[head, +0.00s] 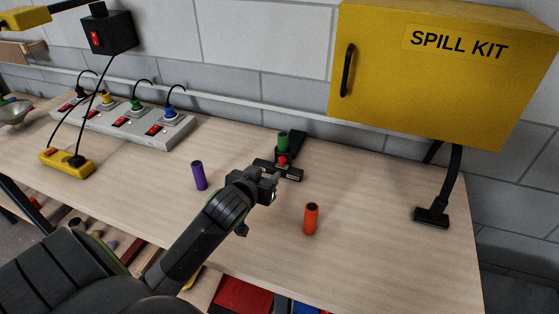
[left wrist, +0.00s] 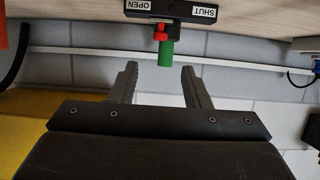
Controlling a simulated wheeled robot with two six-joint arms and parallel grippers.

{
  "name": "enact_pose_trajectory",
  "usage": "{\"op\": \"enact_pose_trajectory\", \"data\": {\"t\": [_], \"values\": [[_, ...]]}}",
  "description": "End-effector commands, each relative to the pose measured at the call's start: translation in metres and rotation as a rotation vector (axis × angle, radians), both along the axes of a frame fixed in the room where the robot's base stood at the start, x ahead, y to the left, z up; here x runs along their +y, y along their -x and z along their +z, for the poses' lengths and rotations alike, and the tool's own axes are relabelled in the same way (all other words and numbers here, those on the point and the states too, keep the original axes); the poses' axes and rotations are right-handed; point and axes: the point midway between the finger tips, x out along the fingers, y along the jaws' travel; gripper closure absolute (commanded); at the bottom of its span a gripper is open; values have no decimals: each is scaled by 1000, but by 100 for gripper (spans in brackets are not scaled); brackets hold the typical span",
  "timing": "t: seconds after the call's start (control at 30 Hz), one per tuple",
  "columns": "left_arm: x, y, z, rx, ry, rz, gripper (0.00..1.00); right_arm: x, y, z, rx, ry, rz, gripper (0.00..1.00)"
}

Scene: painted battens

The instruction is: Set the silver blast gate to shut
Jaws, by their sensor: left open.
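A small dark fixture with OPEN and SHUT labels (head: 292,176) stands on the bench near the wall. It carries a red part (head: 282,160) and an upright green cylinder (head: 283,142). I see no clearly silver surface on it. In the left wrist view the fixture (left wrist: 180,14) appears upside down, with OPEN at left and SHUT at right. The red part (left wrist: 160,32) sits nearer the OPEN label. My left gripper (head: 271,185) is open and empty, just in front of the fixture. The green cylinder (left wrist: 166,53) shows in the gap beyond the fingertips (left wrist: 159,68). My right gripper is not in view.
A purple cylinder (head: 199,176) and an orange cylinder (head: 311,218) stand on the bench, either side of my left gripper. A yellow SPILL KIT box (head: 400,90) is at the back right. A grey switch panel (head: 180,132) and yellow socket block (head: 66,163) are at left. The right front bench is clear.

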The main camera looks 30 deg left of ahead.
Motion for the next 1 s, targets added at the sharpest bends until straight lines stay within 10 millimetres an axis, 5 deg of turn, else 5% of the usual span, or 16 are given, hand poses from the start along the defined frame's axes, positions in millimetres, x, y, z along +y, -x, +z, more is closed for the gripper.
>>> {"op": "enact_pose_trajectory", "data": {"t": [0.6,1.0], "values": [[21,-87,-37,2,0,0,57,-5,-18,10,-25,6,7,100],[25,-106,-45,0,0,-1,57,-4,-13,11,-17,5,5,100]]}}
